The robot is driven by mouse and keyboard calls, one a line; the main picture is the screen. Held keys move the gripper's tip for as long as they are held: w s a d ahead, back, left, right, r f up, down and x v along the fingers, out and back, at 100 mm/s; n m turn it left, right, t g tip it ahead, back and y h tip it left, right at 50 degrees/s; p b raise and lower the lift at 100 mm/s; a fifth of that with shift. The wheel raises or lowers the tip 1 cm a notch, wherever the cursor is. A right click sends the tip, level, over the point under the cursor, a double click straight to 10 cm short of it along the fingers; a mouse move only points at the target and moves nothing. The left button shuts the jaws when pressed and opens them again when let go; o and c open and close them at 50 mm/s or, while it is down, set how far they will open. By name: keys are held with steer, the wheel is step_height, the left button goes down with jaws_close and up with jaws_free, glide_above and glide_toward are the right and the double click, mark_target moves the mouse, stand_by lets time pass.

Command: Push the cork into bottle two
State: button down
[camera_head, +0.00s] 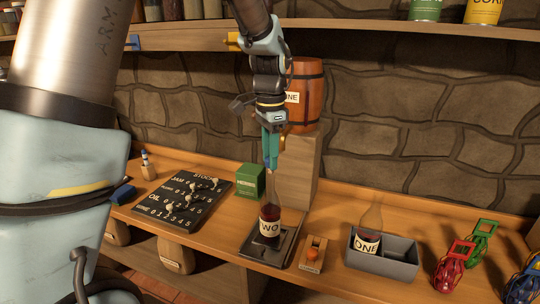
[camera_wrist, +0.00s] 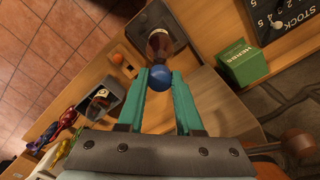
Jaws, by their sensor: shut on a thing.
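Bottle two (camera_head: 268,223), dark with a cream TWO label, stands upright on a dark square base (camera_head: 262,250) on the counter. My gripper (camera_head: 270,160) is directly above its neck, pointing down. In the wrist view, my gripper (camera_wrist: 159,82) is shut on the blue-topped cork (camera_wrist: 159,77), which sits between the teal fingertips. Bottle two (camera_wrist: 158,46) shows just beyond the cork, with its neck partly hidden by it. The cork's lower end is hidden, and I cannot tell whether it touches the bottle's mouth.
A small wooden holder with an orange knob (camera_head: 312,254) stands right of the base. Bottle one (camera_head: 368,240) stands in a grey divided crate (camera_head: 398,262). A green box (camera_head: 250,181) and a black peg board (camera_head: 182,202) are left. A barrel (camera_head: 304,92) stands on a pedestal behind.

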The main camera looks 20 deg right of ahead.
steer(key=shift+f+b, duration=0.85)
steer(key=shift+f, duration=0.65)
steer(key=c, duration=0.5)
jaws_free()
steer(key=shift+r, duration=0.1)
step_height(320, 180, up, 11)
steer(key=shift+f+b, duration=0.2)
steer(key=shift+b, duration=1.05)
